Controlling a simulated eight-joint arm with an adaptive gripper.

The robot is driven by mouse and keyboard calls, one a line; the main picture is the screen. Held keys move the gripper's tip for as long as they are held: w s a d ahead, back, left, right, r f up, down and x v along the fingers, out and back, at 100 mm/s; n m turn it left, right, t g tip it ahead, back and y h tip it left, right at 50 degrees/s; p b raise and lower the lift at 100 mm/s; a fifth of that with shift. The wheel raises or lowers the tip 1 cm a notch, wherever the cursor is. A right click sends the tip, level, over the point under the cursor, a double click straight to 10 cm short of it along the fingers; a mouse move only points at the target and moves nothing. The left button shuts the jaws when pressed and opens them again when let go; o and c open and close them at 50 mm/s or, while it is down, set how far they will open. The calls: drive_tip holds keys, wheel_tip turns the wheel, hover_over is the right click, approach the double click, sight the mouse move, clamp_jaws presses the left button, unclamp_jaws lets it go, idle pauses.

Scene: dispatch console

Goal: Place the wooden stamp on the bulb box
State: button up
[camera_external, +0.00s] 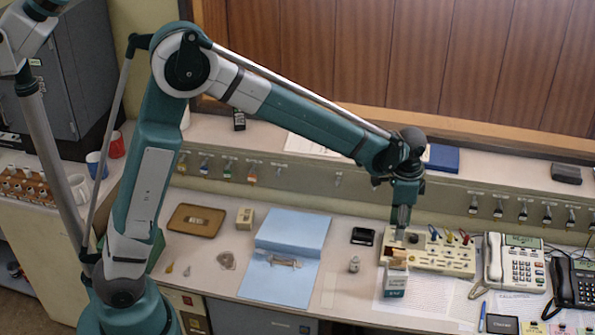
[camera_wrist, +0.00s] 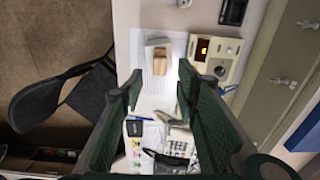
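The bulb box (camera_external: 394,284) is a small white and teal carton standing on the desk in front of the beige console panel. The wooden stamp (camera_external: 397,263), a small tan block, appears to rest on top of it. In the wrist view the stamp (camera_wrist: 161,62) lies on the pale top of the box (camera_wrist: 150,48), with nothing holding it. My gripper (camera_external: 402,227) is above and behind the box, pointing down over the console panel. In the wrist view my gripper (camera_wrist: 158,88) has its two fingers wide apart, with nothing gripped between them.
The console panel (camera_external: 450,258) with coloured items is directly behind the box. A beige phone (camera_external: 515,263) and a black phone (camera_external: 575,283) stand to the right. A small metallic object (camera_external: 354,264) and a blue folder (camera_external: 280,285) lie to the left.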

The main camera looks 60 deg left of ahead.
drive_tip(key=s+a+r+n+t, duration=0.2)
drive_tip(key=s+a+r, duration=0.2)
drive_tip(key=s+r, duration=0.35)
drive_tip(key=s+a+r+n+t, duration=0.1)
drive_tip(key=s+a+r+n, duration=0.1)
drive_tip(key=s+a+r, duration=0.45)
drive_tip(key=s+a+n+t, duration=0.2)
drive_tip(key=s, duration=0.9)
drive_tip(key=s+a+n+t, duration=0.1)
drive_tip(key=s+a+n, duration=0.1)
drive_tip(key=s, duration=1)
drive_tip(key=shift+a+f+t, duration=0.15)
drive_tip(key=shift+a+t, duration=0.2)
drive_tip(key=shift+t, duration=0.05)
